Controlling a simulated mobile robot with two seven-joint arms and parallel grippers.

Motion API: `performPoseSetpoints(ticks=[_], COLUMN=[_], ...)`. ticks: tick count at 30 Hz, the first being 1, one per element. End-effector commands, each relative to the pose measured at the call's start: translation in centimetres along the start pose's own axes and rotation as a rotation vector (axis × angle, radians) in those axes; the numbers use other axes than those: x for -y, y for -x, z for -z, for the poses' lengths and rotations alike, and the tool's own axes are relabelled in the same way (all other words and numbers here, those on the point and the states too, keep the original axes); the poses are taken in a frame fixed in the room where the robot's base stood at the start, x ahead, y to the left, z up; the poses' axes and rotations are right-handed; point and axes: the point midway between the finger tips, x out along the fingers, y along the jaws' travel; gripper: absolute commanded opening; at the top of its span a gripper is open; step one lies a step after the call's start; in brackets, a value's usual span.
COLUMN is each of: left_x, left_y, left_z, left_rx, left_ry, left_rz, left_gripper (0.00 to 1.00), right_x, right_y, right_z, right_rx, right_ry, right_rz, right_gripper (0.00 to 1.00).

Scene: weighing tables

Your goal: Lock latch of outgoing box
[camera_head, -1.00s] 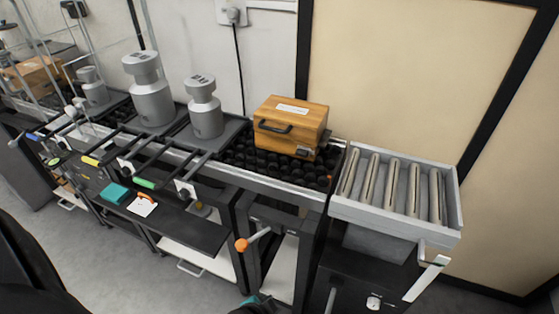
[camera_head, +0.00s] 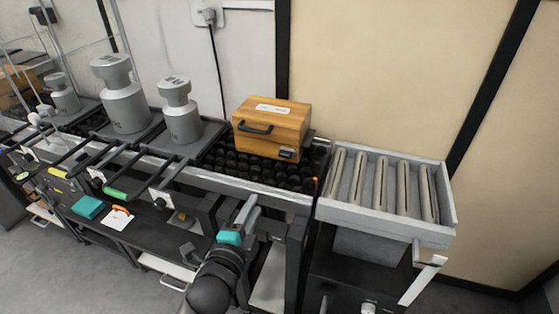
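The outgoing box, a wooden case (camera_head: 270,117), sits upright on the black roller bed at the centre. It has a white label on its lid and a dark handle on its front. A small metal latch (camera_head: 288,154) shows low on the front near the right corner; I cannot tell whether it is locked. My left gripper (camera_head: 247,208), beyond a teal band on the arm, is below and in front of the box, apart from it. Its fingers are too small to tell open from shut. My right gripper is not in view.
Grey weights (camera_head: 182,112) stand on scales left of the box. A roller tray (camera_head: 385,214) adjoins the bed on the right. A metal rail (camera_head: 240,188) runs along the bed's front edge. A lower shelf holds a teal block (camera_head: 88,207) and a tagged orange item.

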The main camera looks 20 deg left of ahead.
Motion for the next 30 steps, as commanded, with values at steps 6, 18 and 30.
performPoseSetpoints(ticks=[6, 18, 30], left_x=[1.3, 1.8, 2.4], left_y=[-0.8, -4.3, -10.2], left_z=[1.5, 2.0, 2.6], left_rx=[-0.076, -0.087, -0.086], left_ry=[-0.168, -0.189, -0.188], left_rz=[0.116, 0.134, 0.132], left_gripper=[0.30, 0.30, 0.30], right_x=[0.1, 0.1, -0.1], right_y=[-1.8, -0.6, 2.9], right_z=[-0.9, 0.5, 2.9], right_rx=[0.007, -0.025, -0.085], right_ry=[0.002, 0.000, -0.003], right_rz=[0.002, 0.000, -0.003], right_gripper=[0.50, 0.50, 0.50])
